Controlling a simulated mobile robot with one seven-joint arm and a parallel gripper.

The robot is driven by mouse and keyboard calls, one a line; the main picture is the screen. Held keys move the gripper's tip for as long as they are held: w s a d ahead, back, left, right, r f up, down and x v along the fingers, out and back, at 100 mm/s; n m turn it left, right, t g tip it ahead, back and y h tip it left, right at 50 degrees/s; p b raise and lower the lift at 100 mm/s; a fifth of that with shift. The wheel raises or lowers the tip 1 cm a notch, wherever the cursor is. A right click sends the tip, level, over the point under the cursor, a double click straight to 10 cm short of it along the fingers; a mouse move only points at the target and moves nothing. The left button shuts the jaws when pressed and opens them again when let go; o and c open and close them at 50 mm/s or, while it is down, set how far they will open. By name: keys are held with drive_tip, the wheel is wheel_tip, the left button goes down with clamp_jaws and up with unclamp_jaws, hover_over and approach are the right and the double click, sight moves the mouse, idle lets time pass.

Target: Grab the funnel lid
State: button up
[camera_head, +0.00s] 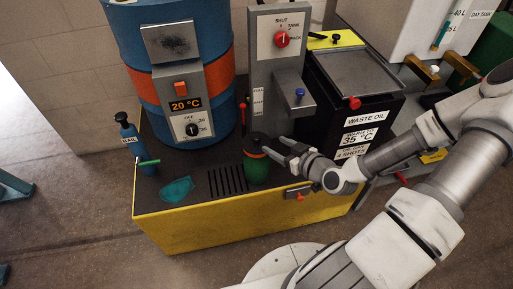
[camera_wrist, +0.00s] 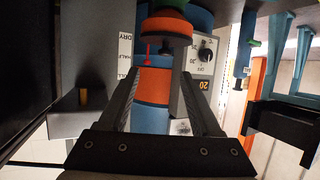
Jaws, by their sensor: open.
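A small green pot (camera_head: 256,169) with a reddish band and a dark knobbed top (camera_head: 255,144) stands on the black bench top, beside the slotted grate. The knobbed top looks like the funnel lid, but I cannot be sure. My gripper (camera_head: 276,149) is open and empty, just right of this top, with its fingers pointing left at it. In the wrist view, a round orange-red piece (camera_wrist: 165,27) shows at the upper end of my open fingers (camera_wrist: 153,75). I cannot tell whether a finger touches it. The pot's right side is close to my fingers.
A blue drum (camera_head: 190,60) with an orange band stands behind left. A grey post (camera_head: 279,75) with a red selector rises behind the pot. The black waste oil box (camera_head: 352,115) is at right. A blue bottle (camera_head: 127,135) and teal patch (camera_head: 177,190) are at left.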

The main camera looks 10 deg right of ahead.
sight(258, 138)
drive_tip(key=x, duration=0.5)
drive_tip(key=shift+b, duration=0.4)
drive_tip(key=x, duration=0.1)
drive_tip(key=b+x, duration=0.1)
drive_tip(key=x, duration=0.1)
drive_tip(key=b+x, duration=0.1)
drive_tip(key=x, duration=0.1)
drive_tip(key=shift+s+a+f, duration=0.25)
drive_tip(key=shift+s+a, duration=0.1)
drive_tip(key=shift+a, duration=0.05)
drive_tip(key=shift+w+a, duration=0.1)
drive_tip(key=shift+w, duration=0.15)
drive_tip(key=shift+c, duration=0.3)
clamp_jaws()
